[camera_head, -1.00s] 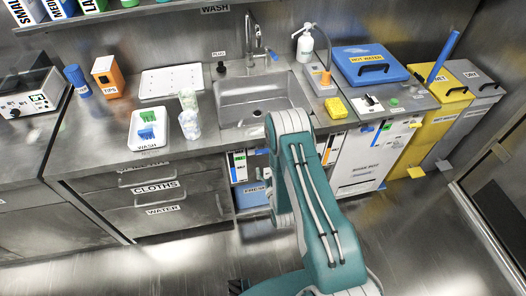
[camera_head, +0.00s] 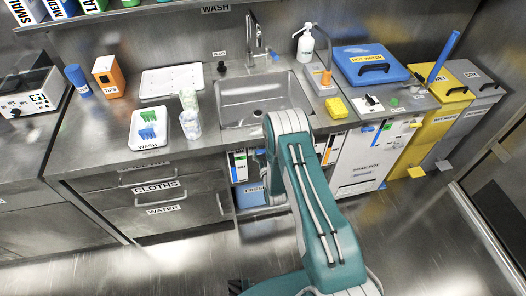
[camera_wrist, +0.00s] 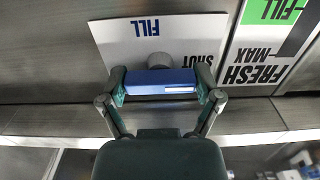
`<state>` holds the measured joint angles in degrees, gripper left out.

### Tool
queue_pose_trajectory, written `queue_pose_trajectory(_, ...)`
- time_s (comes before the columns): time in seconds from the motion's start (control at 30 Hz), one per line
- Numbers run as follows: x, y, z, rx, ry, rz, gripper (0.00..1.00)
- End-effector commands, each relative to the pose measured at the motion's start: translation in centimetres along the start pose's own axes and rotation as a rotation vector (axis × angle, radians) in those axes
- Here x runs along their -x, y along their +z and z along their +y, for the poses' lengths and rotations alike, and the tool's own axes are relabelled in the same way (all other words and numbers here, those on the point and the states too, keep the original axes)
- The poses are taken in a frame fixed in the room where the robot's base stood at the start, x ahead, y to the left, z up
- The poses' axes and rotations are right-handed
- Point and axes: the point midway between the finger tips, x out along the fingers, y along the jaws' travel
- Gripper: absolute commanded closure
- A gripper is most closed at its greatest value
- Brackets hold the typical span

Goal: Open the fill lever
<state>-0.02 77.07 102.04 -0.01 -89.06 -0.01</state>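In the wrist view the fill lever (camera_wrist: 160,82) is a short blue bar lying crosswise below a grey round knob on a white plate (camera_wrist: 125,42). The plate reads FILL and SHUT, upside down in this view. My gripper (camera_wrist: 160,84) has its two fingers spread wide, one at each end of the bar. No clear gap shows between fingers and bar, but firm contact cannot be made out. In the head view my arm reaches to the cabinet front below the sink, and it hides my gripper and the lever.
A FRESH/MAX label (camera_wrist: 262,62) with a green band is right of the plate. A metal ledge (camera_wrist: 50,122) runs below the panel. In the head view the sink (camera_head: 262,95) is above, drawers (camera_head: 150,195) stand left, and a white bin (camera_head: 365,160) stands right. The floor is clear.

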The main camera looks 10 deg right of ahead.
Motion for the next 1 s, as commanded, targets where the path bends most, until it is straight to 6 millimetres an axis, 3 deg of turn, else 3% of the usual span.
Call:
queue_pose_trajectory(0.27,-0.07,-0.08,-0.03,-0.009,-0.001,0.002,0.65)
queue_pose_trajectory(0.7,-0.09,-0.11,0.04,-0.318,-0.001,0.003,0.65)
queue_pose_trajectory(1.0,-0.10,-0.13,0.07,-0.351,-0.001,0.004,0.65)
